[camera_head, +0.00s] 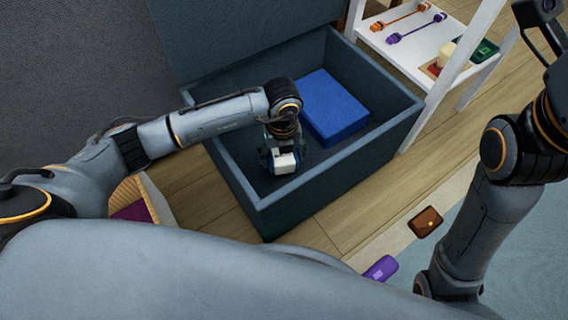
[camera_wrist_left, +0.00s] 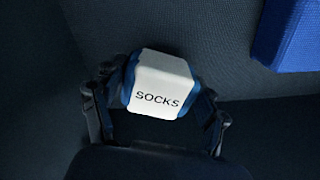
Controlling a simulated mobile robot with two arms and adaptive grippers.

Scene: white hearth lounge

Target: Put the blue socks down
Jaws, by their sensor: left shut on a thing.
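The blue socks (camera_wrist_left: 162,86) are a small bundle with a white band lettered "SOCKS". They show in the head view (camera_head: 285,162) inside the dark blue-grey open box (camera_head: 262,221), near its front left. My left gripper (camera_head: 283,160) reaches down into the box and is shut on the socks. Its fingers (camera_wrist_left: 157,108) stand on both sides of the bundle in the left wrist view. I cannot tell whether the socks touch the box floor. My right arm shows at the right, but its gripper fingers are out of view.
A bright blue block (camera_head: 332,106) lies in the box, right of the socks. A white shelf (camera_head: 418,58) with small items stands at the back right. A brown wallet (camera_head: 425,221) and a purple item (camera_head: 381,268) lie on the floor. A basket (camera_head: 140,200) is at the left.

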